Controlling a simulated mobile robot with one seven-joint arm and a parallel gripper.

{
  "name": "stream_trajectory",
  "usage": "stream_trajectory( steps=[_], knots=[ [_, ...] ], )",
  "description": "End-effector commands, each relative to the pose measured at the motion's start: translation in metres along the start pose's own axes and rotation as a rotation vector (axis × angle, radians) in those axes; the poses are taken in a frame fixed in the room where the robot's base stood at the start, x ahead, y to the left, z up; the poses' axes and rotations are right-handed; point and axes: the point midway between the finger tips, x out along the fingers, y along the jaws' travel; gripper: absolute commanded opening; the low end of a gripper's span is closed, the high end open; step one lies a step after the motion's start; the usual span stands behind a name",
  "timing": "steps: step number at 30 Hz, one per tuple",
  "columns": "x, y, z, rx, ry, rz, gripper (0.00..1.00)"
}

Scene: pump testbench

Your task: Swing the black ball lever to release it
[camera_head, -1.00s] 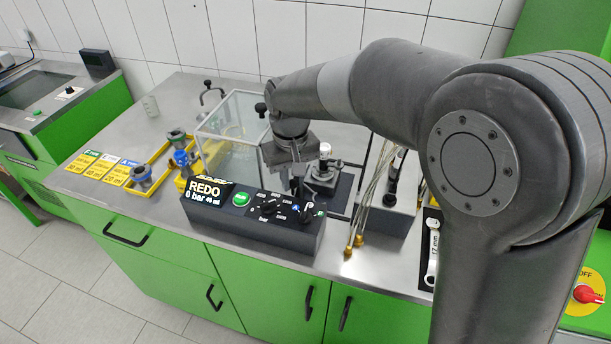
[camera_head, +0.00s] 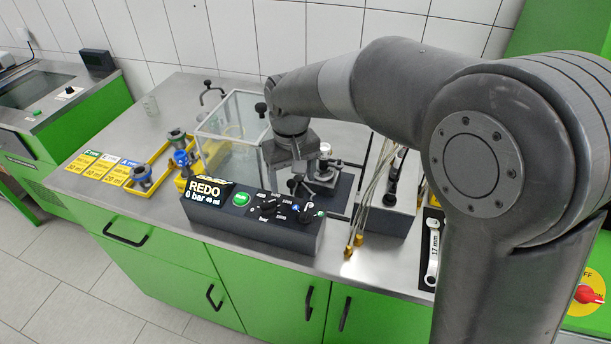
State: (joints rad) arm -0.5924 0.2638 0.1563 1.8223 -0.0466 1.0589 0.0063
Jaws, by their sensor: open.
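My gripper (camera_head: 296,178) is open and points down behind the control box, left of a dark metal fixture (camera_head: 325,176). The fixture has a light cylindrical top and dark arms. Small dark rod and ball shapes show just below my gripper, close to its fingertips; I cannot tell fingers from lever there, or whether they touch. Another black ball (camera_head: 261,108) sits at the upper right of the clear box (camera_head: 228,130). Which ball belongs to the lever is not certain in this view. My wrist hides part of the fixture area.
The control box (camera_head: 250,222) with a REDO display, green button and knobs stands in front of my gripper. Thin hoses with brass ends (camera_head: 352,245) hang to the right. A yellow tray (camera_head: 150,170) with blue-grey fittings lies left. A 17 mm wrench (camera_head: 433,252) lies right.

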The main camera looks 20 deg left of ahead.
Motion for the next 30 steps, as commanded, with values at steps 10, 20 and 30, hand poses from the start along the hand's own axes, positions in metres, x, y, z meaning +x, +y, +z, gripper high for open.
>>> stream_trajectory(
  steps=[10,20,30],
  knots=[
    [-0.029,0.0,0.0,0.0,0.002,0.0,0.71],
    [-0.052,0.0,0.0,0.0,0.0,0.0,0.71],
    [-0.055,0.0,0.0,0.0,0.0,0.0,0.71]
  ],
)
